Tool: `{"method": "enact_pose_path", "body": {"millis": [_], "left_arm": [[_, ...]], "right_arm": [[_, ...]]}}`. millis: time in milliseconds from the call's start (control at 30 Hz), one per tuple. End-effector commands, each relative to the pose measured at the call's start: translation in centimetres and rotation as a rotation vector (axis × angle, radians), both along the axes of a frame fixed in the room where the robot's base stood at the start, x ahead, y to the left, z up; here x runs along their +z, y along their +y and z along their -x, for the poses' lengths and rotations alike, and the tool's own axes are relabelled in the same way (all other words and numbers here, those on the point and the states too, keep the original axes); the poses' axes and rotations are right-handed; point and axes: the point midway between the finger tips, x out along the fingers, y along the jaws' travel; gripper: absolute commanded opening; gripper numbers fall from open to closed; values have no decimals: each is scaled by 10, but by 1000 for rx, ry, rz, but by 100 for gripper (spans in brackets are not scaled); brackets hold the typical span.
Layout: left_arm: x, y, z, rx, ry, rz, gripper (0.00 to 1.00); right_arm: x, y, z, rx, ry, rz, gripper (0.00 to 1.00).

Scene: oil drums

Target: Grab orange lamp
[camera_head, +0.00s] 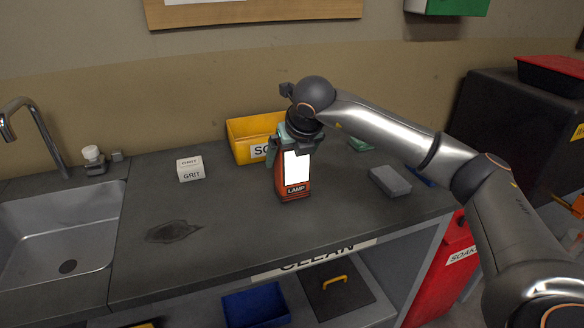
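The orange lamp (293,190) stands upright on the dark countertop, with a bright white panel on its front and a "LAMP" label below. My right gripper (291,148) comes down from above, at the top of the lamp. Its fingers appear to lie on either side of the lamp's upper part. Whether they are closed against it cannot be made out. My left gripper is not in view.
A yellow bin (250,134) stands behind the lamp. A small white "GRIT" box (190,169) is to the left, near the sink (62,228). A grey block (390,181) lies to the right. The counter's front middle is clear apart from a dark stain.

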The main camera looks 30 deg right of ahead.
Motion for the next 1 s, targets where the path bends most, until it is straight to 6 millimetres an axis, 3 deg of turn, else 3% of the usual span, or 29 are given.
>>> {"method": "enact_pose_path", "body": {"millis": [300, 1000], "left_arm": [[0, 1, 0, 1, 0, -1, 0], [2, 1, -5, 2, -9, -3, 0]], "right_arm": [[-5, -1, -3, 2, -1, 1, 98], [-4, -1, -3, 1, -1, 1, 19]]}}
